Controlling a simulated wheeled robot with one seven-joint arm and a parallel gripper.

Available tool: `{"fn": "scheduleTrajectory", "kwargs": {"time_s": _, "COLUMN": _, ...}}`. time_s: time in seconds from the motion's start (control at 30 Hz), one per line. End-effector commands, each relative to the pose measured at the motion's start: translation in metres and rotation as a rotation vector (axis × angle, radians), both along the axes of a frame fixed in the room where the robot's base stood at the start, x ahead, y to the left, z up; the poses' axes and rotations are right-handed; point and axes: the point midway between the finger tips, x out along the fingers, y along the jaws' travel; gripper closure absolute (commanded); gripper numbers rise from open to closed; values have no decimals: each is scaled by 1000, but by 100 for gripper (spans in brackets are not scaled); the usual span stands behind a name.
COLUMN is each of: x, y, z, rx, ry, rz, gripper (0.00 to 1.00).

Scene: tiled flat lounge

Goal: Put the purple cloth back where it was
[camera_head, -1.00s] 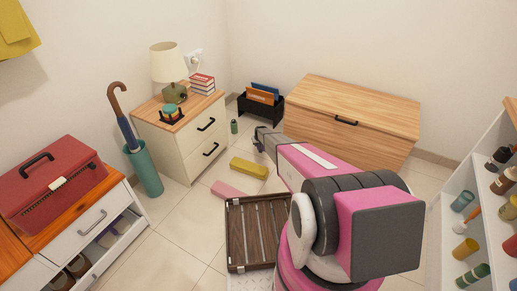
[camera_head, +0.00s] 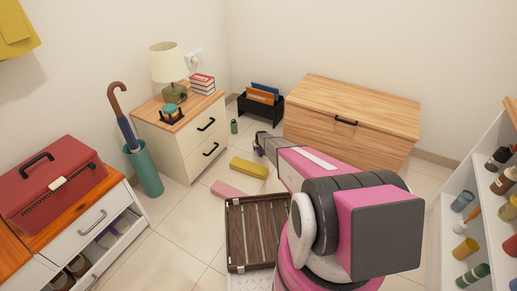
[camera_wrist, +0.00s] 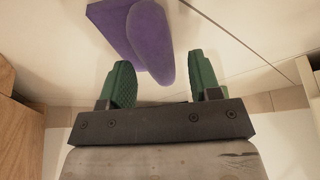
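The purple cloth (camera_wrist: 148,40) shows in the wrist view as a folded or rolled soft piece at the top of the picture, over pale floor tiles. Its rounded near end lies in line with the gap between the fingers, with space visible on both sides. My gripper (camera_wrist: 163,75) has two green ridged fingers spread apart, and nothing is gripped. I cannot tell how far the fingertips are above or short of the cloth. In the head view my gripper (camera_head: 258,146) is low, by the front left of the wooden chest. The cloth is not visible in that view.
The wooden chest (camera_head: 352,125) stands behind my arm, with a black file holder (camera_head: 262,110) to its left. A yellow block (camera_head: 248,168), a pink block (camera_head: 228,190) and a slatted wooden tray (camera_head: 237,240) are nearby. A white shelf (camera_head: 450,205) stands right.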

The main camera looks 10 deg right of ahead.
Motion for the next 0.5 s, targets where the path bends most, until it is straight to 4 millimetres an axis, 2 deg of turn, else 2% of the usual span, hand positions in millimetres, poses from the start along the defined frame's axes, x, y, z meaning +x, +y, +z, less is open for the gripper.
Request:
{"fn": "scheduleTrajectory", "kwargs": {"time_s": 0.33, "x": 0, "y": 0, "z": 2, "rx": 0, "ry": 0, "rz": 0, "gripper": 43}}
{"fn": "scheduleTrajectory", "kwargs": {"time_s": 0.5, "x": -5, "y": -1, "z": 14, "rx": 0, "ry": 0, "rz": 0, "gripper": 43}}
